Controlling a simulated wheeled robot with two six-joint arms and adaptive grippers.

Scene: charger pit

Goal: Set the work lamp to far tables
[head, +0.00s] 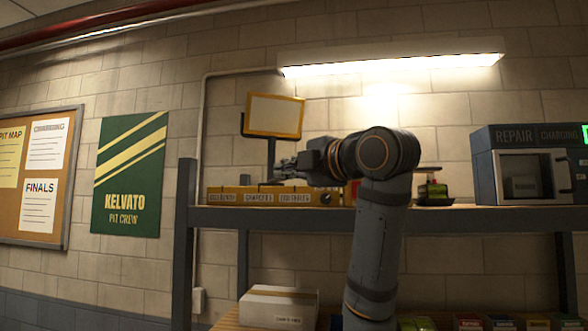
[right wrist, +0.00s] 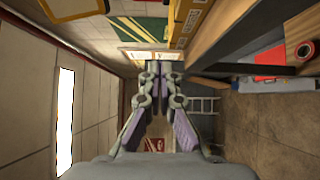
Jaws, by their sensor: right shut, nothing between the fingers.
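The work lamp (head: 274,116) has a pale panel in a yellow frame on a dark post, tilted a little. The post rises behind a long yellow box (head: 232,197) on the shelf, with three white labels on its front. The middle label seems to read chargers and the right one far tables; the left is too small to read. A dark round knob (head: 326,199) sits at the box's right end. My right gripper (head: 283,170) is shut and empty, in front of the post and above the box. Its fingers show together in the right wrist view (right wrist: 157,70). My left gripper is not visible.
The shelf (head: 400,218) also holds a blue-grey repair charging cabinet (head: 527,165) at right and a small dark item with green and red parts (head: 433,190). A white carton (head: 279,307) sits on the lower shelf. A lit tube (head: 390,65) hangs above.

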